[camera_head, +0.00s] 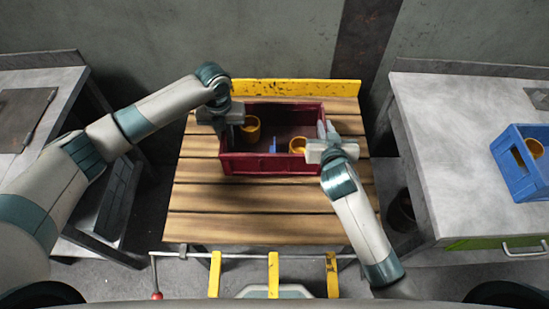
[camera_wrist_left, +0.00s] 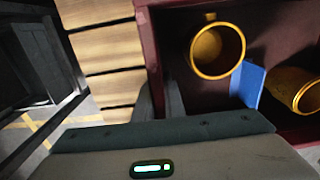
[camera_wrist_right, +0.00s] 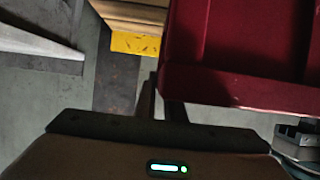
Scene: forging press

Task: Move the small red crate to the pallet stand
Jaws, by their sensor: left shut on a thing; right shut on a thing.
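The small red crate (camera_head: 270,165) is over the slatted wooden top of the pallet stand (camera_head: 260,228); I cannot tell whether it rests on the slats or hangs just above them. It looks level. It holds two yellow cups, one upright (camera_wrist_left: 217,50) and one tipped (camera_wrist_left: 295,90), with a blue piece (camera_wrist_left: 248,85) between them. My left gripper (camera_head: 232,114) is shut on the crate's left wall. My right gripper (camera_head: 326,138) is shut on its right wall, which also shows in the right wrist view (camera_wrist_right: 235,88).
A yellow rail (camera_head: 300,87) runs along the stand's back edge, with a wall behind. A grey bench (camera_head: 450,130) at right bears a blue crate (camera_head: 520,165). Another grey bench (camera_head: 60,85) stands at left. The stand's front slats are bare.

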